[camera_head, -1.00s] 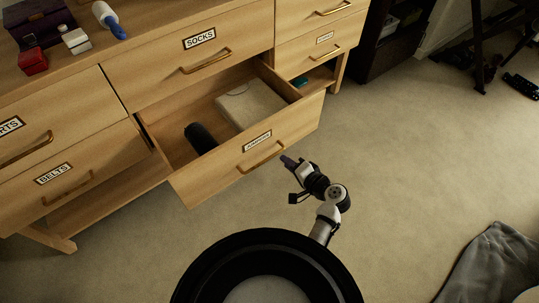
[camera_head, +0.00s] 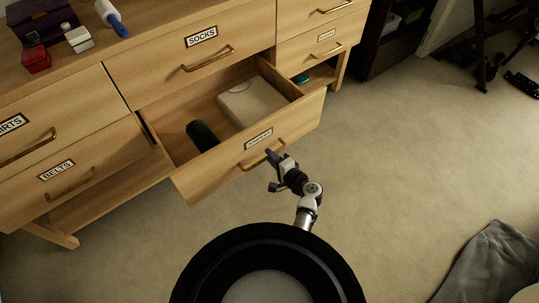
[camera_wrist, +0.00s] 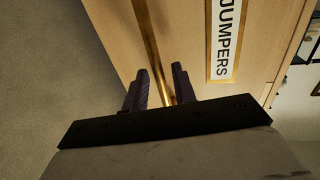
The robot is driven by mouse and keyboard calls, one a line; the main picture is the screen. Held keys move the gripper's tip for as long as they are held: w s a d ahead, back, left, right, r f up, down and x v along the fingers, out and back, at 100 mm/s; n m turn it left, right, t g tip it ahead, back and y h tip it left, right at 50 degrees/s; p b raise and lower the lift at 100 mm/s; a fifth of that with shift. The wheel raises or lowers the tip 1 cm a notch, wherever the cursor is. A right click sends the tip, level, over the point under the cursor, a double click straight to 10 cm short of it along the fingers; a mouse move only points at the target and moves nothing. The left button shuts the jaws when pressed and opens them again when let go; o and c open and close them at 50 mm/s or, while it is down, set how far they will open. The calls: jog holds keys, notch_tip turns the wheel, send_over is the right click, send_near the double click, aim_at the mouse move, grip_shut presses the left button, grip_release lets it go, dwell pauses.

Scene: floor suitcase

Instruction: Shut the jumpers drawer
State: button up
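The jumpers drawer (camera_head: 208,180) is pulled out of the wooden dresser, below the socks drawer. A beige folded item (camera_head: 252,104) and a dark rolled item (camera_head: 202,136) lie inside it. Its front carries a brass handle (camera_head: 252,163), and its JUMPERS label (camera_wrist: 226,40) reads clearly in the wrist view. My gripper (camera_head: 272,157) is at the right end of the handle. In the wrist view my gripper (camera_wrist: 160,72) is open, with the brass handle (camera_wrist: 150,38) running between its two fingers. Whether a finger touches the handle cannot be told.
The socks drawer (camera_head: 150,75) above and the belts drawer (camera_head: 95,165) at left look shut. A dark cabinet (camera_head: 385,45) stands at the back right. Grey cloth (camera_head: 490,265) lies on the floor at lower right. Carpet (camera_head: 410,150) right of the drawer is clear.

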aim_at(224, 106)
jog(key=shift+x, duration=0.75)
grip_shut()
jog(key=r+b+x, duration=0.2)
jog(key=b+x, duration=0.4)
jog(key=x, duration=0.4)
jog(key=r+b+x, duration=0.2)
jog(key=b+x, duration=0.3)
jog(key=x, duration=0.5)
jog(key=w+r+b+x, duration=0.1)
jog(key=r+b+x, duration=0.1)
jog(key=b+x, duration=0.4)
jog(key=shift+a+b+x, duration=0.25)
jog(key=shift+b+x, duration=0.05)
jog(key=shift+x, duration=1.95)
jog(key=shift+r, duration=0.3)
